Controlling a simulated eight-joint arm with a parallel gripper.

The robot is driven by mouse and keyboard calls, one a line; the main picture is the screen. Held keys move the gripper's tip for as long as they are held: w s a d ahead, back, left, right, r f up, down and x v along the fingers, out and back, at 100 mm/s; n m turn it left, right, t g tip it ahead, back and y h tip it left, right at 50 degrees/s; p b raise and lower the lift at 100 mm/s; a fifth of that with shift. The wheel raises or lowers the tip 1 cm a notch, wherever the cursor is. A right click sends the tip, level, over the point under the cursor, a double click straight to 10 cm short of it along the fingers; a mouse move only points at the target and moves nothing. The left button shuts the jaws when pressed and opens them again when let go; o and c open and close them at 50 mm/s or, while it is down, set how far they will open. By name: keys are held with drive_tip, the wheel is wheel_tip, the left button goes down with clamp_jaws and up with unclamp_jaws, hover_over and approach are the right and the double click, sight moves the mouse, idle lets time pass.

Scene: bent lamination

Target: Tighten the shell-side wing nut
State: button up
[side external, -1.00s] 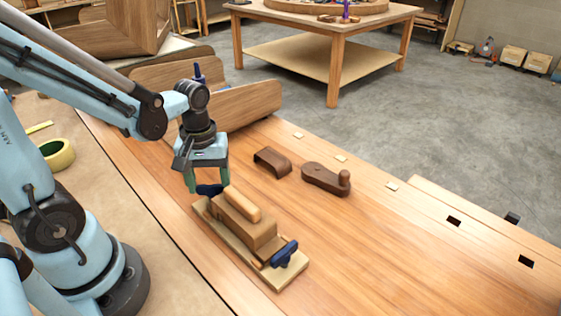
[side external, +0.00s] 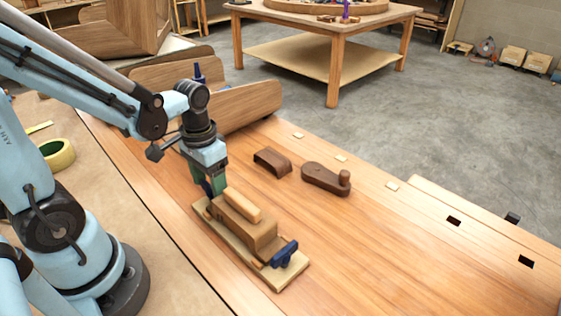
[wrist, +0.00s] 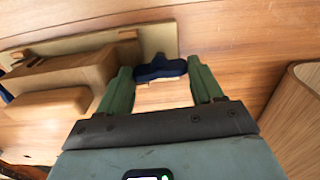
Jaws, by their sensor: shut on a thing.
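A wooden bending form (side external: 250,230) sits on a pale base board (side external: 290,277) on the bench. A dark blue wing nut (side external: 207,189) is at the board's far end, nearer the curved shells. A second blue wing nut (side external: 285,254) is at the near end. My gripper (side external: 214,187) points down at the far end. Its green fingers (wrist: 162,80) are shut on the far wing nut, which shows between the fingertips in the wrist view (wrist: 160,67). The stud under this nut is hidden.
A brown curved piece (side external: 272,161) and a dark wooden tool with a knob (side external: 325,179) lie right of the form. Curved wooden shells (side external: 240,108) stand behind my gripper. The bench's right side is mostly clear.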

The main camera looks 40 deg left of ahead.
sight(210, 185)
drive_tip(key=shift+m, duration=0.3)
idle(0.4)
drive_tip(key=o, duration=1.1)
drive_tip(key=shift+c, duration=0.2)
drive_tip(key=shift+d+r, duration=0.1)
drive_tip(key=shift+r, duration=3.95)
drive_tip(key=shift+a, duration=0.2)
drive_tip(key=shift+d, duration=0.1)
drive_tip(key=shift+w+d+r+t, duration=0.35)
drive_tip(key=shift+d+t, duration=0.35)
drive_tip(key=shift+t, duration=0.5)
drive_tip(key=shift+w+d+r+t, duration=0.2)
drive_tip(key=shift+w+d+t, duration=0.4)
drive_tip(key=shift+t, duration=0.6)
drive_tip(key=shift+w+d+r+t, duration=0.3)
drive_tip(key=shift+d+t, duration=0.5)
drive_tip(key=shift+t, duration=0.4)
